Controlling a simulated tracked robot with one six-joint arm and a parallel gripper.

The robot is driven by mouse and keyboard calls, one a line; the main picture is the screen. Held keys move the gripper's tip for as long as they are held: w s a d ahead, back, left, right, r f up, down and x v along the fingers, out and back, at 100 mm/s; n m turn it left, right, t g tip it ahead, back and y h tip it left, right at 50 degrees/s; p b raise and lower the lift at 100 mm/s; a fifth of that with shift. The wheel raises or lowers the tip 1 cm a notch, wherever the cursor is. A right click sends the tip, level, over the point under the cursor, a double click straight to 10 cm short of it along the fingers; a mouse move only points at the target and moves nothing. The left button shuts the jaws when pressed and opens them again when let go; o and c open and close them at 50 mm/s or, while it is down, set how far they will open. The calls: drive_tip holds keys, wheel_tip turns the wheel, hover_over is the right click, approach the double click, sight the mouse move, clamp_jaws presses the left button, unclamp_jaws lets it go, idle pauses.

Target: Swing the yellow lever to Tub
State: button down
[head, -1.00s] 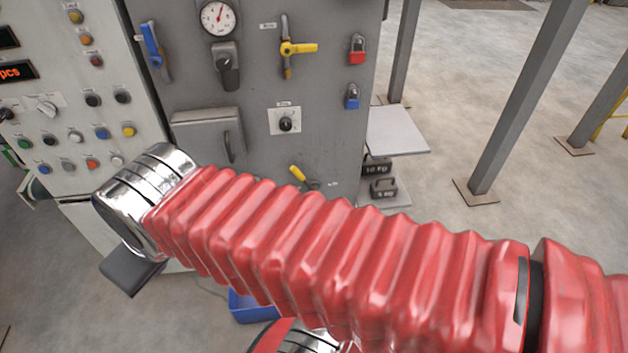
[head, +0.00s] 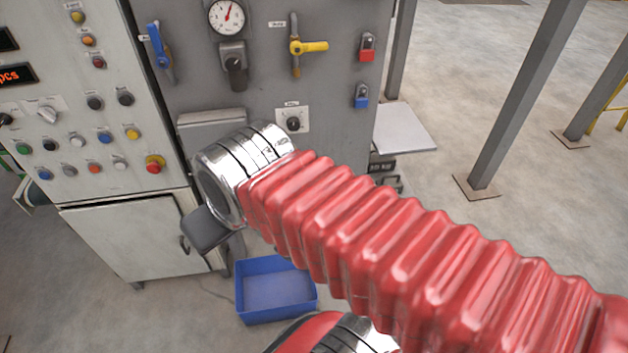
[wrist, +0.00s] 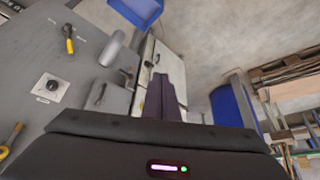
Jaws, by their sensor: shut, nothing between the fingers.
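A lever with a yellow grip (wrist: 69,41) is on the grey cabinet face, at the upper left of the wrist view, beside a grey cylindrical spout (wrist: 111,48). In the head view my arm hides this lever. Another yellow handle (head: 312,47) sits higher on the cabinet, on a thin upright pipe. The small labels are unreadable, so I cannot tell which position the lever points to. A blue tub (head: 276,290) stands on the floor below the cabinet and also shows in the wrist view (wrist: 139,9). My gripper (wrist: 161,82) is shut and empty, apart from the lever.
The grey cabinet also carries a blue handle (head: 158,46), a gauge (head: 226,17), a black knob (head: 293,123), and red (head: 367,48) and blue (head: 361,97) padlocks. A white button panel (head: 85,110) is on the left. Open floor and posts (head: 520,100) lie right.

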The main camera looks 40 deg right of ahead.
drive_tip(key=shift+d, duration=0.15)
drive_tip(key=w+d+f+m+y, duration=0.45)
drive_tip(key=w+f+m, duration=0.25)
drive_tip(key=m, duration=0.5)
drive_tip(key=w+d+f+m+y, duration=0.45)
drive_tip(key=w+f+m, duration=0.3)
drive_tip(key=m, duration=0.55)
drive_tip(key=d+f+m+t+h, duration=0.3)
drive_tip(key=d+f+m+t, duration=0.1)
drive_tip(key=d+f+m, duration=0.5)
drive_tip(key=s+d+f+m+t+h, duration=0.1)
drive_tip(key=d+f+m+t+h, duration=0.3)
drive_tip(key=d+f+m, duration=0.5)
drive_tip(key=d+m, duration=0.5)
drive_tip(key=d, duration=0.4)
drive_tip(key=shift+d+f, duration=0.2)
